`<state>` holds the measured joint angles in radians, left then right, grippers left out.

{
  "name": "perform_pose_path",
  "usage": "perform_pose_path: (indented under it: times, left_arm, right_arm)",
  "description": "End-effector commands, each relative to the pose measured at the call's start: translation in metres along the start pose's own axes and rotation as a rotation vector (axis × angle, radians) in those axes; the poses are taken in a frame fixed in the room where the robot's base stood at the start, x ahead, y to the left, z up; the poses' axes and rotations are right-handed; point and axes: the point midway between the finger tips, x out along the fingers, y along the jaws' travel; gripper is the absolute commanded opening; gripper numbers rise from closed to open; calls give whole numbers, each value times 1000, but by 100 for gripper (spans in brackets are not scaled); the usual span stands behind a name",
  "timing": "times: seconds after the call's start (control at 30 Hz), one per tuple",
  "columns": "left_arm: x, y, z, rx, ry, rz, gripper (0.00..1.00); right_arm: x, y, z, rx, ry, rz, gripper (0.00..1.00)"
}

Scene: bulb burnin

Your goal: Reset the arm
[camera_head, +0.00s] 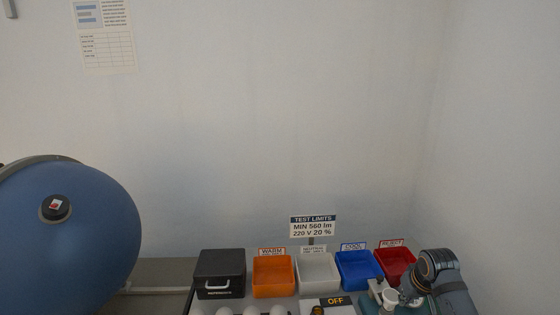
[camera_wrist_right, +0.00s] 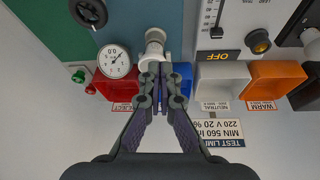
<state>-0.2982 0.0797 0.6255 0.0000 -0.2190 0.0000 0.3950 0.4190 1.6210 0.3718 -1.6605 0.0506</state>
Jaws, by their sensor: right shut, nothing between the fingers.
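My right gripper (camera_wrist_right: 158,70) shows in the right wrist view, its two dark fingers closed together with nothing held between them. A white round fitting (camera_wrist_right: 154,45) stands just beyond the fingertips; I cannot tell whether they touch it. In the head view my right arm (camera_head: 445,275) comes in at the lower right corner, close to the red bin (camera_head: 393,262). The fingers cannot be made out clearly there. My left arm and left gripper are out of view.
A row holds a black case (camera_head: 219,270), an orange bin (camera_head: 273,275), a white bin (camera_head: 318,272) and a blue bin (camera_head: 358,268). A test limits sign (camera_head: 312,226) stands behind. White bulbs (camera_head: 250,311) show at the bottom edge. A round gauge (camera_wrist_right: 114,61) is near the gripper.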

Motion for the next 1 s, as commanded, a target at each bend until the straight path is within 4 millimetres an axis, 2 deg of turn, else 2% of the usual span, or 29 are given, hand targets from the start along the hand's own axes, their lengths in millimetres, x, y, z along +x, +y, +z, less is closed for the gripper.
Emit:
perform_pose_path:
  times: [0.03, 0.13, 0.3, 0.47, 0.7, 1.0]
  left_arm:
    - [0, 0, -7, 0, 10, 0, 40]
    - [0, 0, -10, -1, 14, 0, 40]
    - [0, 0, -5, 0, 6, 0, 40]
    - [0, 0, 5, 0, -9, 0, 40]
    - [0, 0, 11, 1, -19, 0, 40]
    - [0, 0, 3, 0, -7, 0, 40]
  right_arm:
    - [5, -6, 10, -12, -5, 0, 0]
    - [12, -18, 31, -37, -10, 4, 0]
    - [23, -43, 78, -84, -21, 9, 0]
    - [24, -66, 129, -120, -25, 8, 0]
    - [8, -91, 200, -145, -28, 8, 0]
    - [-26, -102, 262, -135, -30, 18, 0]
